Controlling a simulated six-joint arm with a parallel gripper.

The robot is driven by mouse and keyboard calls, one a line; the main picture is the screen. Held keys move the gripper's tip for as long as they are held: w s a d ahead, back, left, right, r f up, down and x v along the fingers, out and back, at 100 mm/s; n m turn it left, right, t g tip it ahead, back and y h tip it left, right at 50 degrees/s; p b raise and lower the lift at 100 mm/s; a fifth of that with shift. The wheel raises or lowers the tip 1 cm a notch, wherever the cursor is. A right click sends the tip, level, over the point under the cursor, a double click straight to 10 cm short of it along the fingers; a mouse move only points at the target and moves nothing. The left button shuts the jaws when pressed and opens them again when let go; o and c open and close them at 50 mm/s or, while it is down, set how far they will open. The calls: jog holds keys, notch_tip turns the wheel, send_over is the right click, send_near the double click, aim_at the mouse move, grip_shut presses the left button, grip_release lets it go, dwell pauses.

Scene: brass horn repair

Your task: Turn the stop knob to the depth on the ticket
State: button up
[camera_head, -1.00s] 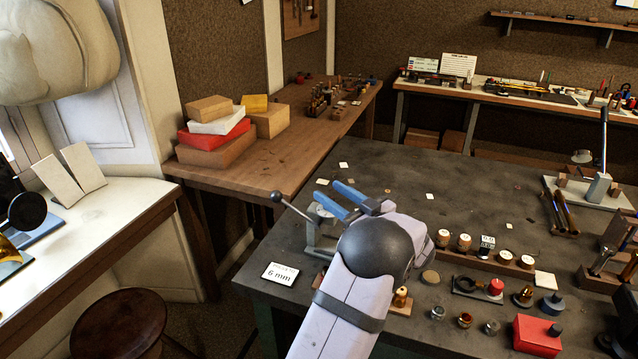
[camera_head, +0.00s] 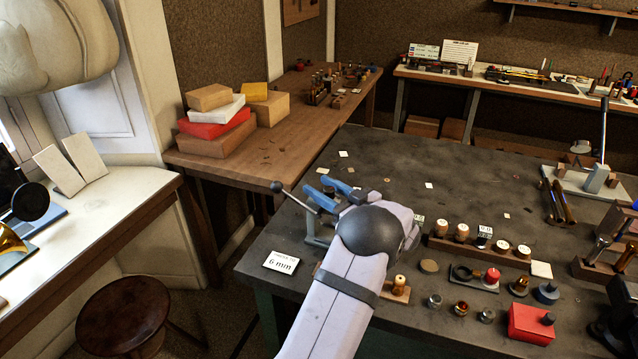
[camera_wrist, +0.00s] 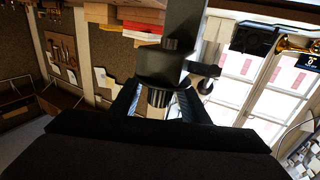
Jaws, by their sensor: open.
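The ticket (camera_head: 282,261) reads 6 mm and lies flat near the left edge of the dark bench. Behind it stands a small grey press (camera_head: 312,230) with a ball-ended lever (camera_head: 291,196). My gripper (camera_head: 328,190) has its blue fingers apart at the top of this press, and they partly hide it. In the wrist view a dark post with a collar (camera_wrist: 160,66) fills the upper middle. A small ridged knob (camera_wrist: 158,97) sits below the collar, between my open fingers (camera_wrist: 158,108). I cannot tell whether either finger touches it, and no depth scale is readable.
A wooden rack of capped pots (camera_head: 470,250) stands right of my arm. A red box (camera_head: 531,323) and small metal parts lie at the front right. The back middle of the dark bench is mostly clear. A round stool (camera_head: 137,315) stands at lower left.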

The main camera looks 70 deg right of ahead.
jog(key=shift+w+d, duration=0.25)
jog(key=shift+w, duration=0.25)
grip_shut()
jog(key=shift+m+h, duration=0.3)
jog(key=shift+h, duration=0.1)
